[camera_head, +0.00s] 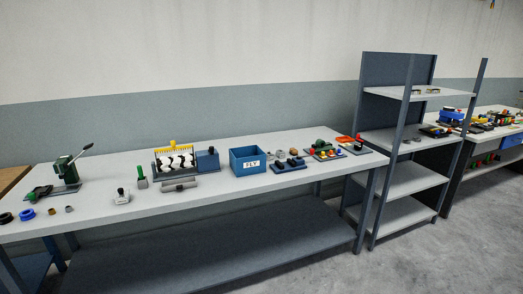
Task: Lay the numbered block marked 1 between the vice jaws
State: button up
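I cannot make out a block marked 1; no numeral is readable on any small part. I cannot surely tell which item is the vice. A low grey metal piece (180,185) lies near the front of the long bench (220,205), left of the middle. A small pale fixture with a dark knob (122,197) stands to its left. Either could be the vice, and no gap between jaws can be made out. My gripper is not in view.
A green press (65,172) stands at the bench's left, with rings (27,214) in front. A blue bin marked FLY (248,161) stands right of the middle. Several small fixtures (290,164) crowd the right end. Shelving (405,179) stands beyond it. The floor (400,262) in front is clear.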

aim_at(269, 156)
jog(key=i+l+u, duration=0.15)
jog(key=i+l, duration=0.2)
jog(key=i+l+u, duration=0.1)
jog(key=i+l, duration=0.25)
jog(key=i+l+u, duration=0.15)
jog(key=i+l, duration=0.15)
jog(key=i+l+u, duration=0.1)
jog(key=i+l, duration=0.2)
jog(key=l, duration=0.25)
jog(key=i+l+u, duration=0.15)
jog(key=i+l, duration=0.15)
jog(key=l, duration=0.15)
jog(key=i+l+u, duration=0.1)
jog(key=i+l, duration=0.15)
jog(key=l, duration=0.25)
